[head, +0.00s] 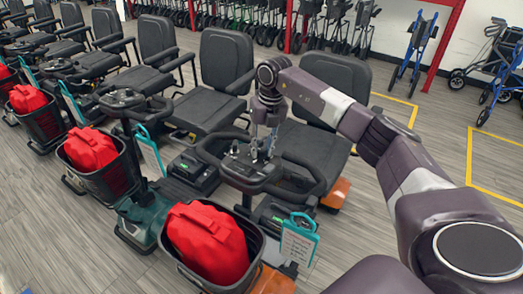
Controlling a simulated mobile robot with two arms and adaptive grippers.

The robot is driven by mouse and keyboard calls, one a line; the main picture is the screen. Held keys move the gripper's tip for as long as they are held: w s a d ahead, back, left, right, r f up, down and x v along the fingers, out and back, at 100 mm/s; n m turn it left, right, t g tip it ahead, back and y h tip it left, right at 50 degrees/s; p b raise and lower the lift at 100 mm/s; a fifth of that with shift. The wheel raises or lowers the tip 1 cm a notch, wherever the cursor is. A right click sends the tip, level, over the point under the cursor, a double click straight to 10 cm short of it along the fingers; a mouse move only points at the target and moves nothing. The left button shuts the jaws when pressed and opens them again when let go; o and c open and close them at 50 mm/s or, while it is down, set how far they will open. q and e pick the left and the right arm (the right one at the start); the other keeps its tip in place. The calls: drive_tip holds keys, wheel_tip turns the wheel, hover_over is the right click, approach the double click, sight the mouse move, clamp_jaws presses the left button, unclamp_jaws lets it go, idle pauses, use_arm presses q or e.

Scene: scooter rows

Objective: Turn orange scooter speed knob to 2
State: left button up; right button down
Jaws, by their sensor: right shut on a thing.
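The orange scooter (335,190) stands nearest on the right of the row, with a black seat, orange body parts and a front basket (198,282). Its black handlebar loop and control panel (245,170) are in the middle of the head view. My right arm reaches in from the right, and my right gripper (262,152) points down onto the control panel. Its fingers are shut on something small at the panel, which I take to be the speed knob. The fingers hide the knob, and its setting cannot be read. My left gripper is not in view.
A red bag (207,243) fills the basket, and a teal tag (299,240) hangs beside it. More scooters with red bags (90,149) stand close on the left. Folded walkers (412,50) stand behind. Yellow floor lines mark open floor at right.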

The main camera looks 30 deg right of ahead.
drive_tip(key=n+b, duration=0.1)
drive_tip(key=n, duration=0.2)
drive_tip(key=shift+d+n+y, duration=0.1)
drive_tip(key=shift+n+y, duration=0.2)
drive_tip(key=shift+n, duration=0.1)
drive_tip(key=n+b, duration=0.1)
drive_tip(key=n, duration=0.2)
drive_tip(key=n+y, duration=0.1)
drive_tip(key=n, duration=0.3)
drive_tip(key=shift+w+d+b, duration=0.1)
drive_tip(key=shift+b, duration=0.3)
drive_tip(key=n+b, duration=0.1)
drive_tip(key=n, duration=0.3)
drive_tip(key=shift+w+n+g, duration=0.1)
drive_tip(key=shift+n+g, duration=0.2)
drive_tip(key=n, duration=0.3)
drive_tip(key=shift+n+g+y+b, duration=0.3)
drive_tip(key=shift+n+b, duration=0.1)
drive_tip(key=n, duration=0.3)
drive_tip(key=shift+w+n+b, duration=0.1)
drive_tip(key=shift+n+b, duration=0.2)
drive_tip(key=n+g, duration=0.1)
drive_tip(key=n, duration=0.2)
drive_tip(key=shift+n, duration=0.3)
drive_tip(key=shift+w+n+b, duration=0.1)
drive_tip(key=shift+n+b, duration=0.25)
drive_tip(key=shift+n, duration=1.65)
drive_tip(key=shift+g, duration=0.3)
